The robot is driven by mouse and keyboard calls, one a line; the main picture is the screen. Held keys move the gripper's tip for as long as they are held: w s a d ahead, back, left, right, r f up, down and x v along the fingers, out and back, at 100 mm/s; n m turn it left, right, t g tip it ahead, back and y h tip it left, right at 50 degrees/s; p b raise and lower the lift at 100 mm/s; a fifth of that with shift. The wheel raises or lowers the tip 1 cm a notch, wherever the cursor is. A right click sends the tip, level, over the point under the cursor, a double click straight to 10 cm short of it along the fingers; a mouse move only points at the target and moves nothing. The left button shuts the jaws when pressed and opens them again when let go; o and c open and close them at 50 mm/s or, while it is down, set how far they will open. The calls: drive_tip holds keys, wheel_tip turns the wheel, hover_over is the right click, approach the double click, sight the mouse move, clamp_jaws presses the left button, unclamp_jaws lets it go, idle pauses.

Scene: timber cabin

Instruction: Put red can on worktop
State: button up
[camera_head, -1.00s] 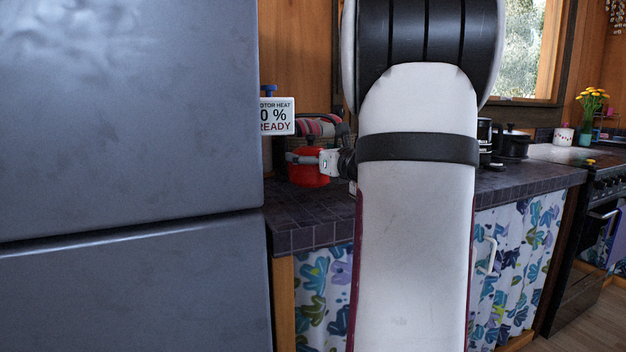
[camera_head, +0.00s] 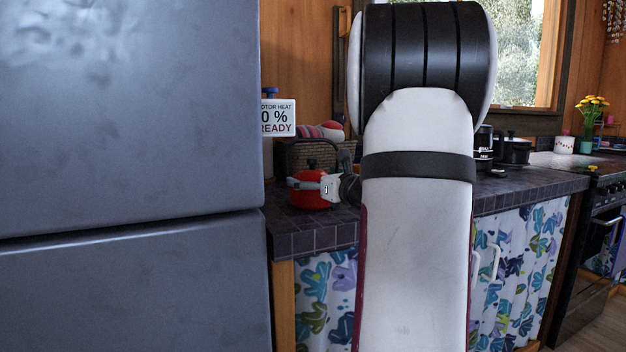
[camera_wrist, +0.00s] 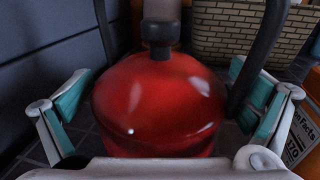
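The red can (camera_head: 312,197) is rounded, with a black arched handle and a dark lid knob. It appears to stand upright on the dark tiled worktop (camera_head: 312,240), at its left part beside the fridge. My gripper (camera_head: 308,185) reaches in from the right across the can's near side. In the wrist view the red can (camera_wrist: 160,105) fills the middle between my gripper's (camera_wrist: 160,110) two teal-padded fingers. The fingers are spread wide, one on each side, and do not look closed on it. The can's base is hidden in the wrist view.
A grey fridge (camera_head: 130,120) stands close at the left. A woven basket (camera_head: 300,155) is just behind the can. A labelled box (camera_wrist: 298,130) is near the right finger. Dark pots (camera_head: 512,150) and a stove (camera_head: 600,200) are farther right. My arm hides the middle worktop.

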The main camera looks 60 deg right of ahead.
drive_tip(key=shift+s+r, duration=0.1)
drive_tip(key=shift+s, duration=0.15)
drive_tip(key=p+v, duration=0.2)
drive_tip(key=v, duration=0.9)
drive_tip(key=shift+s+a, duration=0.2)
drive_tip(key=shift+s, duration=0.05)
